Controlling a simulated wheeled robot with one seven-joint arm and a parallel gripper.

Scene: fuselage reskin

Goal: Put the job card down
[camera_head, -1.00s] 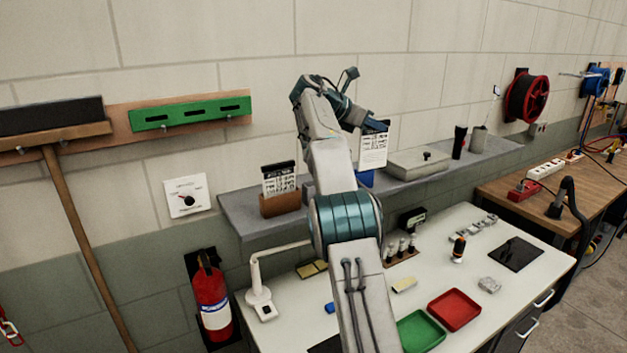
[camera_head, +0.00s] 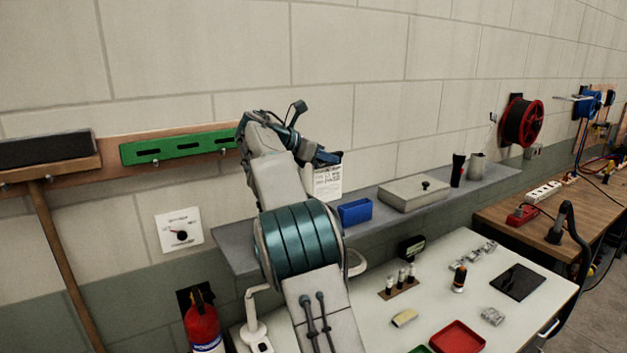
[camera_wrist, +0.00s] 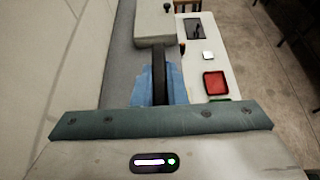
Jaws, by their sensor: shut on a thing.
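The job card (camera_head: 328,181) is a white sheet with dark print, held upright above the grey wall shelf (camera_head: 387,216), just left of the blue holder (camera_head: 355,211). My gripper (camera_head: 329,159) is shut on the card's top edge. Any gap between the card's lower edge and the shelf is hard to judge. In the wrist view, a dark upright strip stands in front of a blue shape (camera_wrist: 149,88); the card's printed face does not show there.
A grey lidded box (camera_head: 413,193), a dark torch and a grey cup stand farther right on the shelf. The white bench (camera_head: 440,300) below holds a red tray (camera_head: 458,338), a small rack and a black tablet. A green rail (camera_head: 180,145) hangs at left.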

